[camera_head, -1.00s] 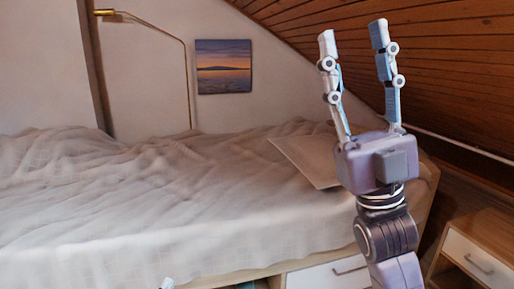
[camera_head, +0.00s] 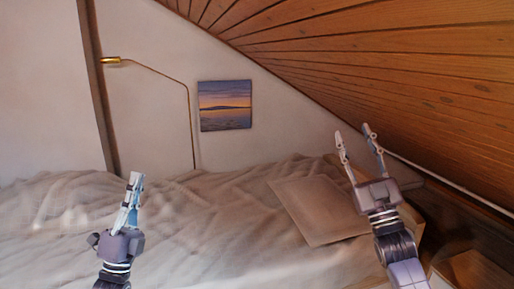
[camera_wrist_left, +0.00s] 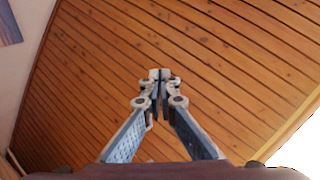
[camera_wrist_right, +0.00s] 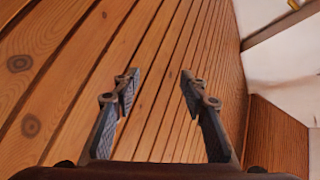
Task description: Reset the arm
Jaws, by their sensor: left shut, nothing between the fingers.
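My left gripper (camera_head: 136,180) points up in front of the bed in the head view. Its fingertips meet with nothing between them, which also shows in the left wrist view (camera_wrist_left: 159,75). My right gripper (camera_head: 354,132) points up at the right of the head view, in front of the bed's far right end and the wooden slope. Its fingers stand apart and empty, as the right wrist view (camera_wrist_right: 159,85) also shows.
The bed (camera_head: 210,225) with a rumpled cover fills the lower view, with a flat pale panel (camera_head: 312,208) on it. A brass lamp (camera_head: 188,110) and a picture (camera_head: 225,105) are at the wall. The sloped wooden ceiling (camera_head: 400,70) comes down at the right.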

